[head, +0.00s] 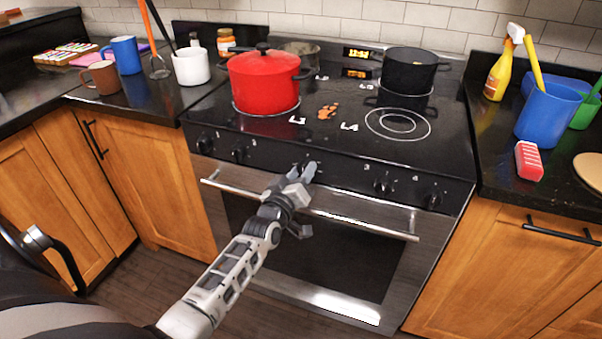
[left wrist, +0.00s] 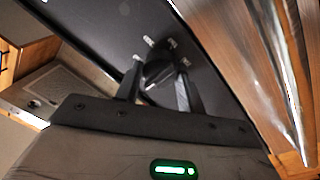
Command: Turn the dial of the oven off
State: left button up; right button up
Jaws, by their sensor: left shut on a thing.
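The oven (head: 320,260) has a black front panel with a row of dials and a silver door handle below it. My left gripper (head: 304,172) reaches up to the middle of that panel, just above the handle. In the left wrist view my left gripper (left wrist: 158,88) has its two fingers on either side of a dark round dial (left wrist: 157,70), shut on it. White marks surround this dial on the panel. In the head view the fingers mostly hide the dial. My right gripper is not in view.
A red pot (head: 264,82) and a black pot (head: 408,72) stand on the cooktop. Other dials (head: 383,187) sit along the panel on both sides. The oven handle (head: 345,222) runs close below my gripper. A blue container (head: 548,112) stands on the right counter.

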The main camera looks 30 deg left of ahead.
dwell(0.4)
pick_arm(q)
jog(key=o, duration=1)
jog(key=shift+c, duration=0.2)
jog(key=shift+s, duration=0.15)
jog(key=s+d, duration=0.2)
jog(key=s, duration=1.3)
jog(key=shift+s+d+f, duration=0.2)
jog(key=shift+d+f, duration=0.1)
jog(key=shift+d, duration=0.1)
jog(key=s+d+f+m+g+h, duration=0.3)
jog(key=s+d+f+m+g, duration=0.1)
jog(key=d, duration=0.4)
jog(key=s+d+f+m+g+h, duration=0.3)
jog(key=s+d+f+m, duration=0.2)
jog(key=d, duration=0.4)
jog(key=shift+s+d+f+m+g, duration=0.25)
jog(key=shift+s+f+m+g, duration=0.15)
jog(key=shift+s+m, duration=0.65)
